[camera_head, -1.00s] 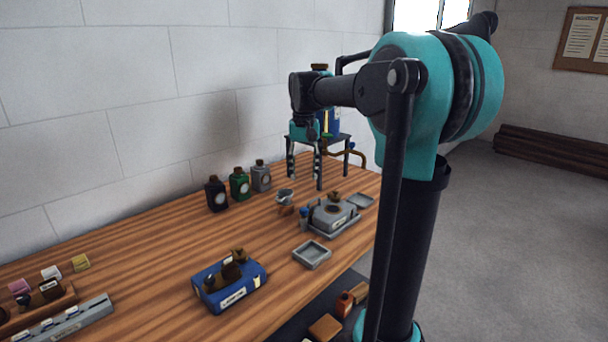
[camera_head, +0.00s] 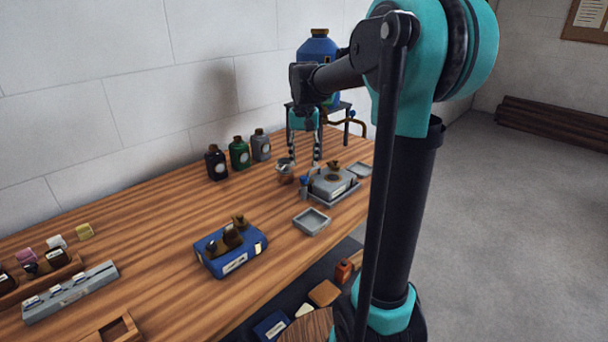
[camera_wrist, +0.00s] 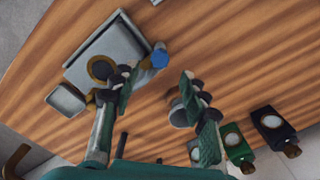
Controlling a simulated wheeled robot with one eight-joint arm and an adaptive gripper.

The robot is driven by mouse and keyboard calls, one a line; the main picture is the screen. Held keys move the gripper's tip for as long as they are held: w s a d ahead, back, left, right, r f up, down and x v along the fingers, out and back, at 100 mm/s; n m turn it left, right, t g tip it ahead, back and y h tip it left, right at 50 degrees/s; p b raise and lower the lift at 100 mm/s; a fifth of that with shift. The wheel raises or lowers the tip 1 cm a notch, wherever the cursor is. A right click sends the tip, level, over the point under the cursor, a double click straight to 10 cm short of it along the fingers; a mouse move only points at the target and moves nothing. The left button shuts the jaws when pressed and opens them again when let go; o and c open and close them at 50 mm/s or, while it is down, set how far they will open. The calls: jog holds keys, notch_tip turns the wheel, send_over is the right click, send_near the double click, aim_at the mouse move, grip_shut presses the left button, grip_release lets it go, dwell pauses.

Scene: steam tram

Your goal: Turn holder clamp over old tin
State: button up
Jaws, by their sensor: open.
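My gripper (camera_head: 304,160) points down above the back of the bench, its two fingers apart and empty. In the wrist view, the open fingers (camera_wrist: 158,88) frame bare wood between a small grey tin cup (camera_wrist: 182,108) and a blue-knobbed brass piece (camera_wrist: 159,57). The cup, probably the old tin, also shows in the head view (camera_head: 285,174). The blue knob (camera_head: 304,182) stands beside a grey block (camera_head: 332,182) with a round brown top on a tray. I cannot tell for sure which part is the holder clamp. Neither finger visibly grips anything.
Black, green and grey bottles (camera_head: 239,154) stand along the wall. A blue box (camera_head: 230,252) and a shallow grey dish (camera_head: 311,222) sit nearer. A stand (camera_head: 340,108) with a blue vessel (camera_head: 319,50) is behind my gripper. Open wood lies left of the blue box.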

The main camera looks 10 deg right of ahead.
aim_at(304, 177)
notch_tip(304, 177, down, 6)
jog(key=shift+r, duration=0.1)
dwell(0.4)
grip_shut()
